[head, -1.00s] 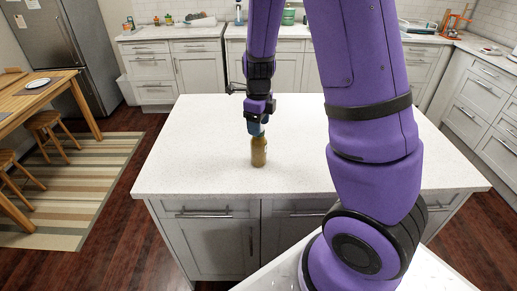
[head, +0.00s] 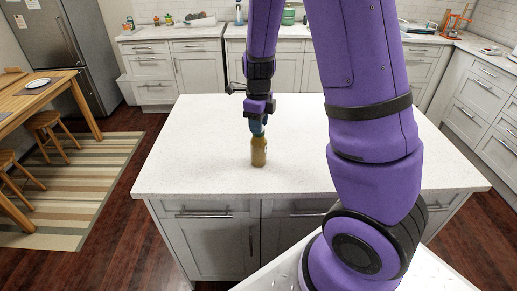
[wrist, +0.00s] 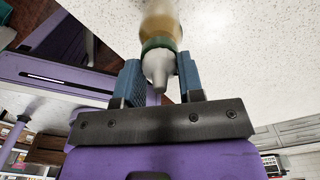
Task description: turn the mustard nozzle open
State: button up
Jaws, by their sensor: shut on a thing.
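The mustard bottle (head: 259,153) stands upright on the white island top (head: 200,150), near its front edge. It is yellow-brown, and it also shows in the wrist view (wrist: 160,22) with a green collar and a pale pointed nozzle (wrist: 157,68). My gripper (head: 257,128) points down at the bottle's top from above. In the wrist view its two blue fingers (wrist: 160,75) stand on either side of the nozzle and are shut on it. In the head view the fingers hide the nozzle. I cannot tell how far the nozzle is turned.
The island top around the bottle is clear. A wooden table (head: 30,95) with stools stands at the left. Counters with several items run along the back wall, and more cabinets (head: 480,110) stand at the right.

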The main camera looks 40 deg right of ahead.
jog(key=shift+n, duration=1)
jog(key=shift+n, duration=1)
jog(key=shift+n, duration=0.9)
jog(key=shift+n, duration=1)
